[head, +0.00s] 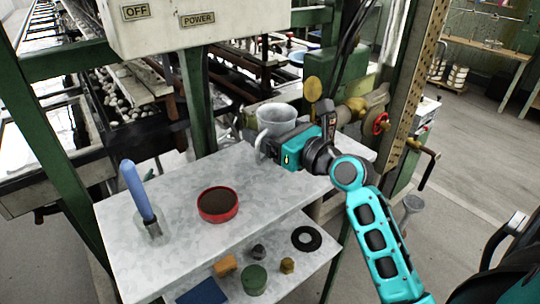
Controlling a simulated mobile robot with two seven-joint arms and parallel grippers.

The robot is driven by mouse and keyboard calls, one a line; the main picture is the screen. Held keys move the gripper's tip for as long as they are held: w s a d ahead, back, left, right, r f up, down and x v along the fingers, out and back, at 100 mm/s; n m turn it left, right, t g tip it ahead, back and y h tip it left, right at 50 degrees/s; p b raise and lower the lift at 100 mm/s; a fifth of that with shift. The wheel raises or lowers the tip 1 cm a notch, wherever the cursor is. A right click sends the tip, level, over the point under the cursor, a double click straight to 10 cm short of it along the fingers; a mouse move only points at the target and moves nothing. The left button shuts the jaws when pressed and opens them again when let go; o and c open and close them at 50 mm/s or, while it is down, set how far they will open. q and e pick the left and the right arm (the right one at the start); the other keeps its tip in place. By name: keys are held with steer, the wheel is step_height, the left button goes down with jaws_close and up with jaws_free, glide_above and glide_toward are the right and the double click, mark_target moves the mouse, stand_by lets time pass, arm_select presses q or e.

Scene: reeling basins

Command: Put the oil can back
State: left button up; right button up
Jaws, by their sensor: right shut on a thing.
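A grey metal can (276,116), which looks like the oil can, is at the back right of the pale upper shelf (172,262). My right gripper (264,145) reaches it from the right and is shut on its near side. The can looks upright. The gripper hides its lower part, so I cannot tell whether its base touches the shelf. My left gripper is not in view.
On the upper shelf are a red tin (230,213) with dark contents and a blue-handled tool (137,190). The lower shelf holds an orange block (225,266), a green cylinder (254,279) and a black ring (306,238). A green post (197,105) stands behind.

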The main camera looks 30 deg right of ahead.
step_height(320, 180, down, 4)
steer(key=shift+f+b, duration=0.15)
steer(key=shift+b, duration=0.8)
steer(key=shift+f, duration=0.2)
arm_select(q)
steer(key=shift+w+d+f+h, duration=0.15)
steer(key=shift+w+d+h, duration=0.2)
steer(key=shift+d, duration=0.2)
arm_select(e)
steer(key=shift+r, duration=0.1)
steer(key=o, duration=1.2)
steer(key=shift+f, duration=0.2)
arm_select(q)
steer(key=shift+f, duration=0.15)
